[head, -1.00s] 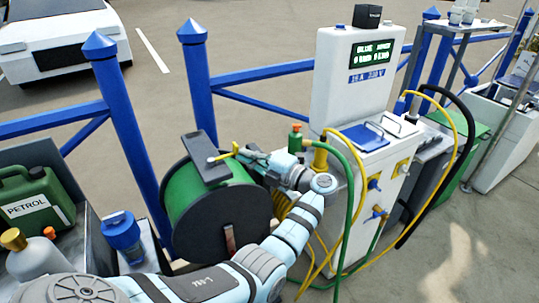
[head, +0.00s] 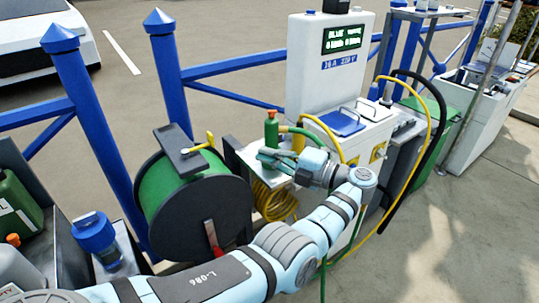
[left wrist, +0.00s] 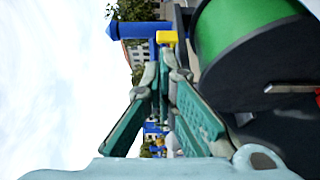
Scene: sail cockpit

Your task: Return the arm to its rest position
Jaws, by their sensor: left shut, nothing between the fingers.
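My left arm comes in from the lower left of the head view and bends back at the elbow. Its left gripper (head: 268,158) points left, towards the hose reel (head: 190,205), and is apart from it. The left wrist view shows its green fingers (left wrist: 163,62) closed together at the tips with nothing between them. The reel has a green drum, black sides and a yellow handle (head: 208,142) on top. In the left wrist view the yellow piece (left wrist: 167,37) lies just beyond the fingertips. My right gripper is not in view.
A green bottle (head: 271,130) stands close behind the left gripper. A white power pedestal (head: 325,70) with hoses stands behind the arm. Blue railings (head: 255,68) run across the back. A blue-capped container (head: 95,235) is at the left. Open pavement lies at the lower right.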

